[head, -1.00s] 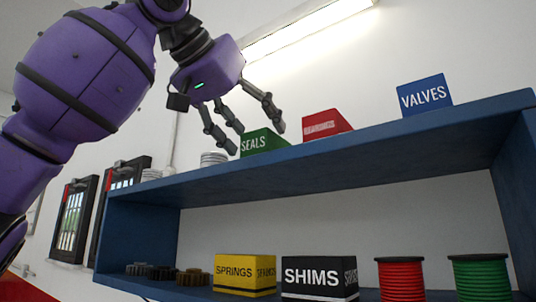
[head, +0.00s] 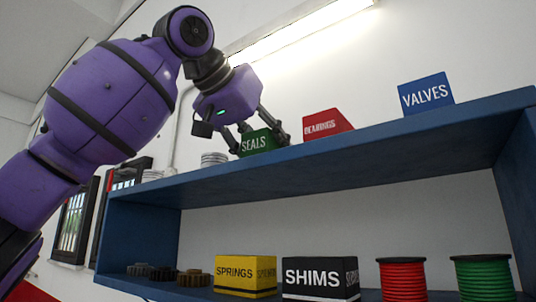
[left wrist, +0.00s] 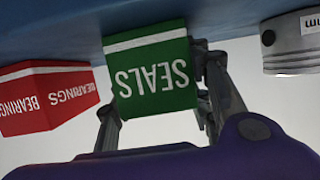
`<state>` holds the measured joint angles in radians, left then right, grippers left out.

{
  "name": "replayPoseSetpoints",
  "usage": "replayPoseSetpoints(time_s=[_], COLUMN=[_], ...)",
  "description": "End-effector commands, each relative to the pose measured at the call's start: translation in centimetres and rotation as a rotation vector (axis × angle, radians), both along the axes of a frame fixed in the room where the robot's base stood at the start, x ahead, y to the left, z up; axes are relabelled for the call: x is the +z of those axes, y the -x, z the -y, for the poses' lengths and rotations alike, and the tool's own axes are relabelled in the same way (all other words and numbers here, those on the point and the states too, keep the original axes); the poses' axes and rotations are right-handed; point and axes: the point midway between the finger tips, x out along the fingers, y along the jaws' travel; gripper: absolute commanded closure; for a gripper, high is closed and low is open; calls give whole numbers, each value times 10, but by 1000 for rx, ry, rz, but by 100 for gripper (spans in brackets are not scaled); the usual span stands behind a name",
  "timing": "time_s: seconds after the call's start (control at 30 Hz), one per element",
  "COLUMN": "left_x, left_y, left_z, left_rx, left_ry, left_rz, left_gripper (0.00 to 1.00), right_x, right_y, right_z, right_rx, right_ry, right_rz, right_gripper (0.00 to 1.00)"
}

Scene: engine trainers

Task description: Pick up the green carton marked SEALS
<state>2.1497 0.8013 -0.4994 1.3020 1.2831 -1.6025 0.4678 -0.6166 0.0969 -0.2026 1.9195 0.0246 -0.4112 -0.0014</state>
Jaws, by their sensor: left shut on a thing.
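The green carton marked SEALS (head: 258,142) stands on the top board of the blue shelf (head: 330,158). My left gripper (head: 262,135) reaches down from above, with its fingers on both sides of the carton, shut on it. In the left wrist view the SEALS carton (left wrist: 150,75) appears upside down, between the fingers of my left gripper (left wrist: 160,100). Its base meets the blue board there, so no lift shows. My right gripper is not in view.
A red BEARINGS carton (head: 327,123) stands just right of the green one, and a blue VALVES carton (head: 426,95) farther right. Grey ribbed pieces (head: 214,158) are close on the left. The lower board holds SPRINGS (head: 245,275), SHIMS (head: 320,277), gears and two spools.

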Motion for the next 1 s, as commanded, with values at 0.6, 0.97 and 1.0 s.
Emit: replayPoseSetpoints(time_s=[0.6, 0.97, 1.0], left_x=[23, 100, 104], left_y=[1, 66, 76], left_z=[1, -11, -13], left_rx=[-1, -3, -3], left_ry=[4, 2, 1], left_rz=[2, 7, 7], left_gripper=[94, 94, 94], right_x=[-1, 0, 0], right_y=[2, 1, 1], right_z=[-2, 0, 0], right_rx=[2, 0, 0], right_ry=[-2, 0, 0], right_rz=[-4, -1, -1], right_gripper=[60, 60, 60])
